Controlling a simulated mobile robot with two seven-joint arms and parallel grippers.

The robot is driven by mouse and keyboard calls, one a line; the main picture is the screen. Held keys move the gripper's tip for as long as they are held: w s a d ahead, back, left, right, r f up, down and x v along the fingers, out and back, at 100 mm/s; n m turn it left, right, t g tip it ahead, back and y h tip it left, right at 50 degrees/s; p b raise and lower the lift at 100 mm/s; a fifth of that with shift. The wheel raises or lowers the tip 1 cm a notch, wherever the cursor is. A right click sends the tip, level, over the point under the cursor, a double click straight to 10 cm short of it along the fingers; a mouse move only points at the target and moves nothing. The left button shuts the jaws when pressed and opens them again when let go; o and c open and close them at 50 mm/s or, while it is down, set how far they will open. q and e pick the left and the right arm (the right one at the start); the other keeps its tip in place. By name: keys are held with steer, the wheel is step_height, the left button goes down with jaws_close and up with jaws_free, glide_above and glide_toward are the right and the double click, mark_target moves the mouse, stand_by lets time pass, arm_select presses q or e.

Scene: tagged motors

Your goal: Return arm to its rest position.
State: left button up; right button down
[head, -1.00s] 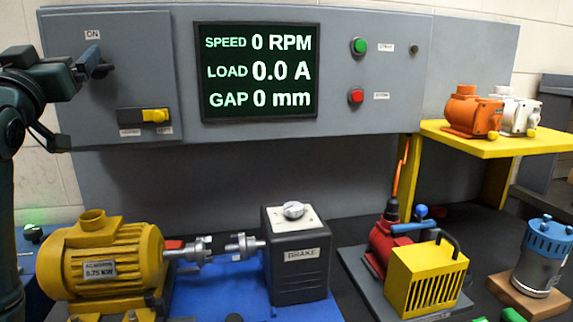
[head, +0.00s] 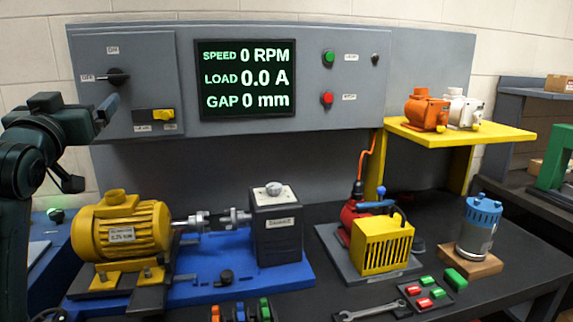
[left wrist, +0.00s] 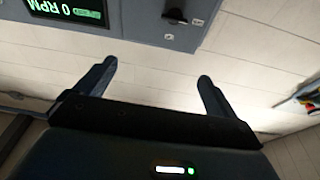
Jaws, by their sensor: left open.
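My left gripper (head: 90,146) is on the left in the head view, open and empty, in front of the control panel (head: 350,95). It is just below and left of the black rotary switch (head: 118,77), apart from it. The switch handle lies level, towards the OFF label. In the left wrist view the two fingers of my left gripper (left wrist: 157,72) are spread with only pale wall between them. The switch (left wrist: 196,22) shows there at the top, beyond the fingertips. My right gripper is not in view.
The yellow motor (head: 120,235) and black brake (head: 276,228) stand on a blue base (head: 215,290) below my left gripper. A red and yellow pump (head: 380,245), a blue-topped motor (head: 480,228) and a yellow shelf (head: 450,137) are to the right.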

arm_select(q)
steer(key=s+d+f+m+g+h, duration=0.1)
steer(key=s+d+f+g, duration=0.15)
steer(key=f, duration=0.95)
steer(key=s+d+f+m+g+h, duration=0.1)
steer(key=s+d+f+g, duration=0.15)
steer(key=f, duration=0.85)
steer(key=s+d+f+m+g+h, duration=0.1)
steer(key=s+d+f+g, duration=0.2)
steer(key=f, duration=0.9)
steer(key=s+d+f+m+g+h, duration=0.1)
steer(key=s+d+f+g, duration=0.3)
steer(key=s+f, duration=0.6)
steer(key=s+d+f+g+h, duration=0.15)
steer(key=s+f+g, duration=0.4)
steer(key=s, duration=0.85)
steer(key=w+d+f+m+t+h+p, duration=0.1)
steer(key=w+d+f+t+h+p, duration=0.1)
steer(key=w+d+f+t, duration=0.2)
steer(key=shift+w+d+f+t+p, duration=0.3)
steer(key=shift+w+d+f+t, duration=0.1)
steer(key=shift+w+d+t, duration=1.2)
steer(key=shift+s+d, duration=0.1)
steer(key=shift+s, duration=0.05)
